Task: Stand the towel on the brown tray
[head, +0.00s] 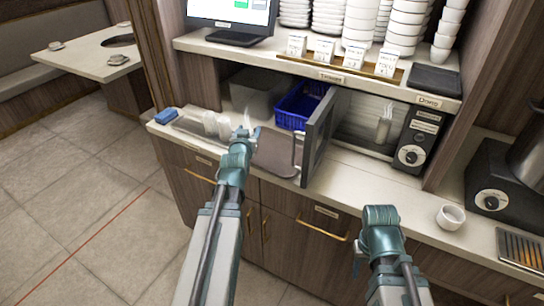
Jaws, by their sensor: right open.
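The brown tray (278,155) lies flat on the counter, left of the cabinet's open door. My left gripper (247,132) is over the counter at the tray's left edge; its fingers are too small to tell open from shut. My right gripper (357,262) hangs in front of the counter's front edge, open and empty, well below and in front of the towel.
The cabinet door (319,135) stands open beside the tray, its handle (297,150) over the tray. A blue bin (298,108) stands behind. A white cup (451,217) sits at right.

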